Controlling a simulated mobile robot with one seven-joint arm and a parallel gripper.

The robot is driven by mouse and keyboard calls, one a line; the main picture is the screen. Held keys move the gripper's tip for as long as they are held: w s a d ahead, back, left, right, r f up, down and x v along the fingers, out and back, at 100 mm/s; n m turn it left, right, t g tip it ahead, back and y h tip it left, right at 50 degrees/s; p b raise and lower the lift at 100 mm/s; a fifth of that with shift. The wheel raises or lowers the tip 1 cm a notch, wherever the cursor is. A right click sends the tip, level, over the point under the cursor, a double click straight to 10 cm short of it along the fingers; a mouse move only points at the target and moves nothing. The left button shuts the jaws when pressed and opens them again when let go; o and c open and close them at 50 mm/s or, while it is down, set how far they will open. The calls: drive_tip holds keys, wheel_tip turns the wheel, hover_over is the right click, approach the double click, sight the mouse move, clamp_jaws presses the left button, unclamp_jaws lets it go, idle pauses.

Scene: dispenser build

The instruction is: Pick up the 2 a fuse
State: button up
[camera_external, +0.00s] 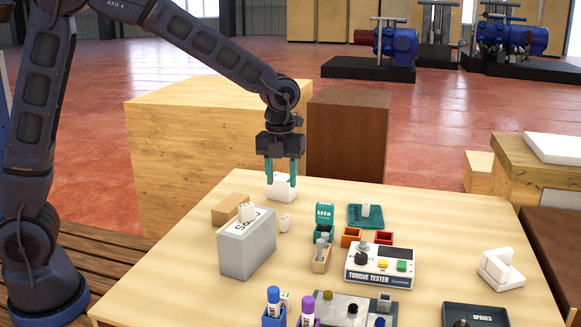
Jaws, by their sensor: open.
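My gripper (282,180) hangs at the back left of the table with its two teal fingers pointing down and spread apart. A white block (281,192) is at the fingertips; I cannot tell whether the fingers touch it. No label reading 2 A is legible, so I cannot tell which thing is the fuse.
A torque tester (380,268) stands mid-table, with orange (350,236) and red (384,237) bins behind it. Glue sticks (274,300) stand in front. A white stepped block (502,268) and black spares tray (474,315) are at right. The table's back right is clear.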

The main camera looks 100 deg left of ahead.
drive_tip(key=a+f, duration=0.2)
drive_tip(key=m, duration=0.1)
hover_over(285, 217)
drive_tip(key=a, duration=0.1)
wheel_tip(285, 217, down, 5)
drive_tip(key=shift+s+f, duration=0.1)
drive_tip(key=shift+s, duration=0.05)
drive_tip(key=shift+d+f, duration=0.25)
drive_tip(key=shift+f, duration=1.1)
drive_tip(key=shift+d+f, duration=0.2)
drive_tip(key=shift+f, duration=1.15)
drive_tip(key=shift+c, duration=0.2)
clamp_jaws()
